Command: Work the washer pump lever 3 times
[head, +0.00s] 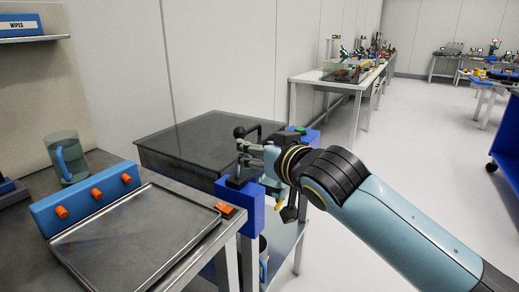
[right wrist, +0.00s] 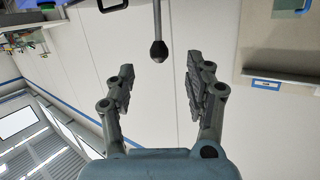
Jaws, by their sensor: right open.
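The washer pump lever is a thin rod with a black ball knob (head: 239,132), standing at the front right corner of the dark washer basin (head: 165,152), above a blue block (head: 252,213). In the right wrist view the knob (right wrist: 158,51) hangs from the top on its grey rod, centred in the gap between my fingers, slightly beyond the fingertips. My right gripper (head: 245,158) is at the lever, just below the knob in the head view; its fingers (right wrist: 158,75) are apart with no contact visible. My left gripper is out of view.
A metal tray (head: 140,240) and a blue bar with orange knobs (head: 88,200) lie on the left bench. A small orange switch (head: 225,209) is near the lever. Open floor lies to the right.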

